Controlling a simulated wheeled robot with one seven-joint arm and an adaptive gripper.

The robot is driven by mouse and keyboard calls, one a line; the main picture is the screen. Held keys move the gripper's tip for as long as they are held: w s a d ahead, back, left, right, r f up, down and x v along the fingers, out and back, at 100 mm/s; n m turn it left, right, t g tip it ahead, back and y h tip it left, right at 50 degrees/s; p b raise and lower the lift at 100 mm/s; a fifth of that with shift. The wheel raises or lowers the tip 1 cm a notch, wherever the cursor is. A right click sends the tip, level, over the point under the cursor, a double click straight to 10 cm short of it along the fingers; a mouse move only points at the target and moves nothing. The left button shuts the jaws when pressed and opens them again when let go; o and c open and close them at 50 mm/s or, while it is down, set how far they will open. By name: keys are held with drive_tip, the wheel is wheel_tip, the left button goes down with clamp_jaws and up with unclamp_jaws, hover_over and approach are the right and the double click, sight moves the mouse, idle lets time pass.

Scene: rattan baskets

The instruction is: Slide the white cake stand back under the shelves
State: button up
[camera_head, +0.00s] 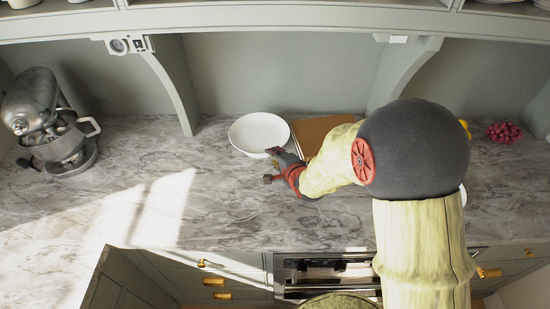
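A round white dish (259,133) stands on the marble counter below the shelves, near the back wall. It looks like a shallow bowl; I see no foot under it and cannot tell whether it is the cake stand. My gripper (270,165) is just in front of the dish's right front rim. Its two dark fingertips are spread apart with nothing between them. The far fingertip is at or very near the rim; I cannot tell whether it touches. A small white edge (463,195) shows right of my arm, with the rest hidden.
A brown board (318,131) is right of the dish, partly behind my arm. A stand mixer (50,120) is at the far left. Red fruit (503,132) lies at the right. Curved shelf brackets (172,85) flank the back space. The counter left of the dish is clear.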

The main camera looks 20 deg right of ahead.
drive_tip(key=shift+b+x, duration=0.8)
drive_tip(key=shift+x, duration=3.1)
drive_tip(key=shift+s, duration=0.1)
drive_tip(key=shift+c, duration=1.2)
drive_tip(key=c, duration=0.4)
clamp_jaws()
